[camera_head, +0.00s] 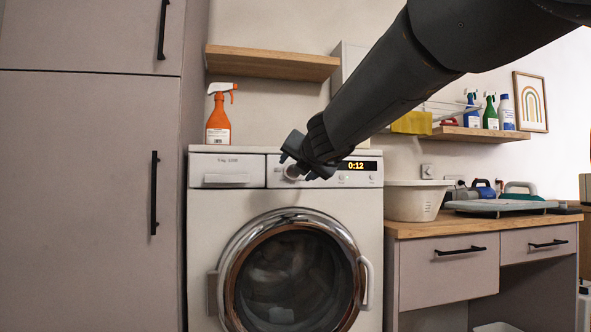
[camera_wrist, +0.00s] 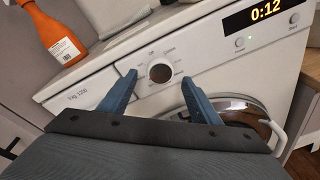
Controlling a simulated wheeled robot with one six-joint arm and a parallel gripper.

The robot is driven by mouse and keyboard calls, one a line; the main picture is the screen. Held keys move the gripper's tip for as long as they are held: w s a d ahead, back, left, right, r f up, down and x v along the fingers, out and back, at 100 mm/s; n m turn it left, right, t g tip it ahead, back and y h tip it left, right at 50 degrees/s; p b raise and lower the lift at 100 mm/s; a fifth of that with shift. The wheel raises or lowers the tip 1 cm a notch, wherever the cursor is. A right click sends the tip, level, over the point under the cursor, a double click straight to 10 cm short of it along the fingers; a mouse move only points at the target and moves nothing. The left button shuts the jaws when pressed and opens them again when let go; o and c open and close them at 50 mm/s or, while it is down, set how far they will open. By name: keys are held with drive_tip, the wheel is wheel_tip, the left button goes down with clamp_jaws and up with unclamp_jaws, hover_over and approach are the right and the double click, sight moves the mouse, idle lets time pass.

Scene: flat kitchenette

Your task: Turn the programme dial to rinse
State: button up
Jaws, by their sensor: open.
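The programme dial (camera_wrist: 160,72) is a round knob with a dark face on the white front panel of the washing machine (camera_head: 203,220). In the head view the dial (camera_head: 291,172) is partly hidden by my gripper (camera_head: 297,172). In the wrist view my gripper (camera_wrist: 158,82) is open, with one blue-grey finger on each side of the dial. I see gaps between fingers and dial; I cannot tell how far the tips are from the panel. The display (camera_wrist: 265,12) reads 0:12.
An orange spray bottle (camera_head: 218,118) stands on top of the machine, below a wooden shelf (camera_head: 270,62). The round door (camera_head: 230,245) is below the panel, its handle (camera_head: 367,283) at right. A white basin (camera_head: 415,203) stands on the counter at right. Tall cupboards (camera_head: 80,190) flank the left.

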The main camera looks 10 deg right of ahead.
drive_tip(key=shift+s+r+p, duration=0.2)
drive_tip(key=shift+s, duration=1)
drive_tip(key=shift+s+r+p, duration=0.2)
drive_tip(key=shift+s, duration=0.95)
